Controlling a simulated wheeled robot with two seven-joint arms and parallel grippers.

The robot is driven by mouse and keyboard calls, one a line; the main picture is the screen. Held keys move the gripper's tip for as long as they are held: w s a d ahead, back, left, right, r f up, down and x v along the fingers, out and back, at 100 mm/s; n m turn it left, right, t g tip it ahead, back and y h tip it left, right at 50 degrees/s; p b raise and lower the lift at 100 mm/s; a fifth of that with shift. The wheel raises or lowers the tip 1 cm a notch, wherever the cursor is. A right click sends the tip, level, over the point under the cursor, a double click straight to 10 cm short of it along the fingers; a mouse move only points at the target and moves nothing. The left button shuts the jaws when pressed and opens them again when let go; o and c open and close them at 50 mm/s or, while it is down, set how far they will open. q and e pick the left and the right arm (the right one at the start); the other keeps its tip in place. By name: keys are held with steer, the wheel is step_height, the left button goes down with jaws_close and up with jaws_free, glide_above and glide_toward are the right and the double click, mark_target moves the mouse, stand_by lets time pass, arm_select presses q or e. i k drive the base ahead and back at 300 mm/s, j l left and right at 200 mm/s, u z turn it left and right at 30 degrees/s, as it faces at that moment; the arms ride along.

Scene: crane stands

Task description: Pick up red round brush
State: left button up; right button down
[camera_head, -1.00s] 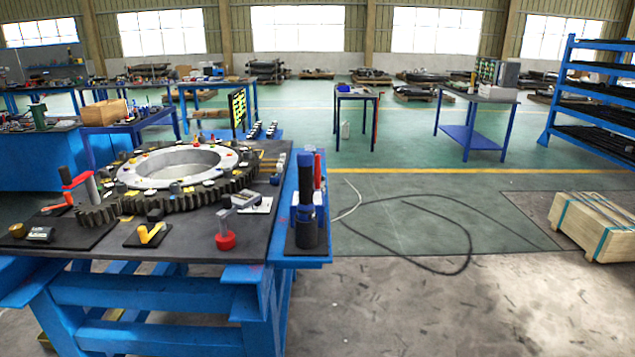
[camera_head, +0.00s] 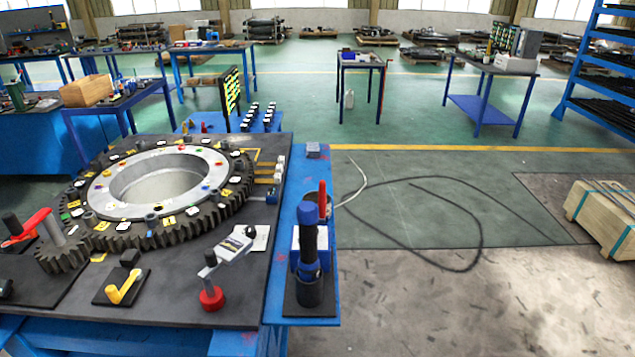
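A thin red upright piece (camera_head: 322,200) also stands on the blue side shelf, behind a dark blue and black cylindrical tool (camera_head: 308,255). Neither of my grippers is in view, and nothing is seen touching these things.
A large grey gear ring (camera_head: 160,180) covers the middle of the blue-framed table (camera_head: 180,318). A yellow hook-shaped piece (camera_head: 122,290) and a red-handled crank (camera_head: 28,228) are at left. A black cable (camera_head: 468,266) lies on the open floor at right, near a wooden crate (camera_head: 603,215).

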mark_target(323, 204)
steer(key=i, duration=0.15)
steer(key=k+u, duration=0.45)
steer(key=k+j+u, duration=0.2)
steer(key=u, duration=0.25)
steer(key=i+l+u, duration=0.15)
steer(key=l+u, duration=1.2)
steer(key=l, duration=1.6)
steer(key=k, duration=0.05)
